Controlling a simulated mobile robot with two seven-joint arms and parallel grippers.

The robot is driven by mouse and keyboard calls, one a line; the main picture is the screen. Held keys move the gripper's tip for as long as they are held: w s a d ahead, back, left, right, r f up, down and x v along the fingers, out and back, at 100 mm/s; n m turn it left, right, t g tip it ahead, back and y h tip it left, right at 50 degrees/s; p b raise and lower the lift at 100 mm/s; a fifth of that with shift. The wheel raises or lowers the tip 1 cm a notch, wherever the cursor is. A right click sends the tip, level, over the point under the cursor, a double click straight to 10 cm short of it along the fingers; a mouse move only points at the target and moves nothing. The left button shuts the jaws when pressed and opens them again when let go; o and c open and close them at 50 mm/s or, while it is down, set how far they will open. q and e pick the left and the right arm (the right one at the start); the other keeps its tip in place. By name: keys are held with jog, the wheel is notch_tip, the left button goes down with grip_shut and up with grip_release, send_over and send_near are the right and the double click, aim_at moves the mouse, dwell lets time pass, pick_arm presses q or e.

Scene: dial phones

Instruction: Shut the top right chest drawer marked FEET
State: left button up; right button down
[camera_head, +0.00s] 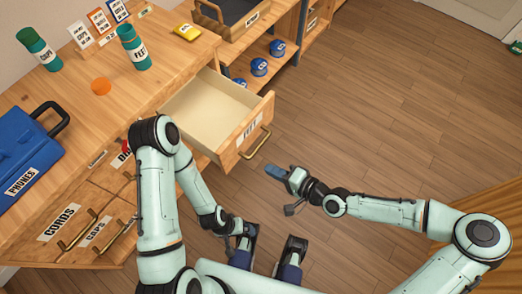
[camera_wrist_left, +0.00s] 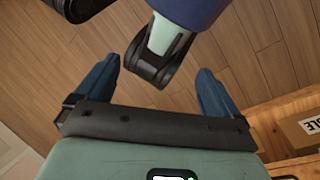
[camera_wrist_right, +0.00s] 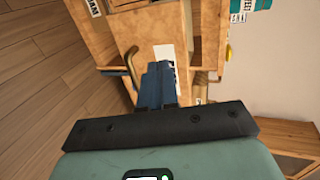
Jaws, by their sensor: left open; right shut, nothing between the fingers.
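The top right chest drawer marked FEET (camera_head: 215,105) is pulled well out, and its inside looks empty. Its wooden front carries a white label (camera_head: 249,130) and a brass handle (camera_head: 257,143). My right gripper (camera_head: 279,173) is shut and empty, in front of the drawer and apart from the handle in the head view. In the right wrist view its fingers (camera_wrist_right: 158,70) point toward the drawer front and partly cover the label; the handle (camera_wrist_right: 130,66) shows left of them. My left gripper (camera_wrist_left: 156,68) is open and empty, low beside the chest; its fingers are hard to make out in the head view.
Closed drawers marked CORDS (camera_head: 60,222) and CAPS (camera_head: 97,232) lie left of my left arm. A blue PHONES box (camera_head: 28,150), green bottles (camera_head: 134,48) and an orange ball (camera_head: 101,86) stand on top. Blue tins (camera_head: 259,67) sit on a shelf.

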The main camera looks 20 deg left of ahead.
jog(key=b, duration=0.3)
send_near(233, 143)
jog(key=shift+y, duration=0.3)
jog(key=x, duration=0.5)
jog(key=shift+s+a+f, duration=0.1)
jog(key=shift+a+f, duration=0.05)
jog(key=shift+f, duration=0.25)
pick_arm(q)
jog(key=w+a+f+t, duration=0.1)
jog(key=w+f, duration=0.3)
jog(key=shift+w+a+f+y, duration=0.15)
jog(key=shift+w+a+y, duration=0.05)
jog(key=shift+a+y, duration=0.1)
pick_arm(e)
jog(key=shift+w+a, duration=0.25)
jog(key=shift+a, duration=0.25)
